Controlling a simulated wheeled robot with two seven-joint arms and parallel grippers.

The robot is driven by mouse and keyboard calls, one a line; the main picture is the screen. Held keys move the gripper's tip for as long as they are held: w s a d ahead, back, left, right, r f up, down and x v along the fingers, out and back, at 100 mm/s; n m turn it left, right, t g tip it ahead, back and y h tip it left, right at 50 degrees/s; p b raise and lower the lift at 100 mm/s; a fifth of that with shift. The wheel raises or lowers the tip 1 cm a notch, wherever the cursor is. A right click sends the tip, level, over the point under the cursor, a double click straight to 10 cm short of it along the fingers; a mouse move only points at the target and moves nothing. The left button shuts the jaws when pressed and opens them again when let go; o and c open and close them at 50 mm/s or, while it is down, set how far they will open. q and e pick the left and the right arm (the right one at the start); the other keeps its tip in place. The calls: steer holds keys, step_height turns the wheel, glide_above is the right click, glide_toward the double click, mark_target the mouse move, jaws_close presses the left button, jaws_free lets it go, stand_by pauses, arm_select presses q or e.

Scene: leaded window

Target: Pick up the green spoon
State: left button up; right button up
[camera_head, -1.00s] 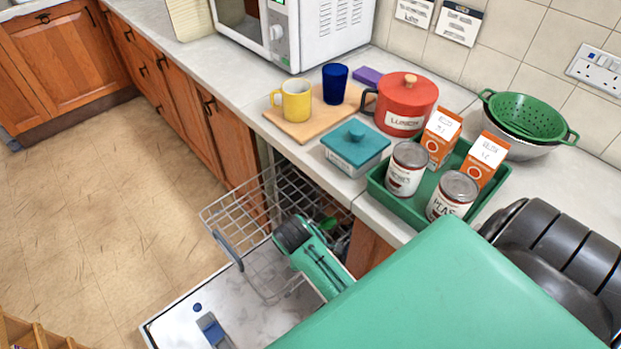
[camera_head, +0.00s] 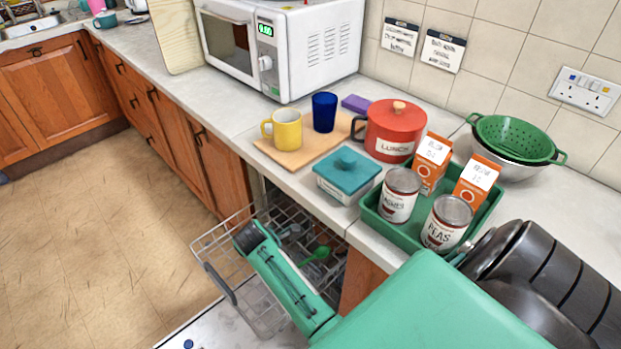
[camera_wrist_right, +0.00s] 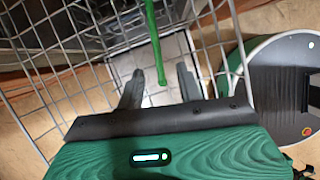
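The green spoon (camera_head: 316,256) is in the wire dishwasher basket (camera_head: 228,248) below the counter edge in the head view. In the right wrist view the spoon's thin green handle (camera_wrist_right: 153,40) runs down from the top edge, and its lower end appears between the fingers. My right gripper (camera_wrist_right: 158,76) is open, with a gap on both sides of the handle; I see no finger touching it. In the head view my right arm reaches down to the basket, and its fingers are not clearly visible there. My left gripper is not in view.
Basket wires surround the spoon, with grey cutlery (camera_head: 290,231) nearby. Above are the counter (camera_head: 240,113), a teal box (camera_head: 347,175), a green tray (camera_head: 375,218) with cans and cartons, a red pot (camera_head: 393,130) and a yellow mug (camera_head: 284,129).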

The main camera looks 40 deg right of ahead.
mark_target(305, 263)
steer(key=shift+x, duration=3.1)
steer(key=shift+w+d+r, duration=0.1)
steer(key=shift+w+d, duration=0.05)
steer(key=shift+d, duration=0.05)
jaws_close()
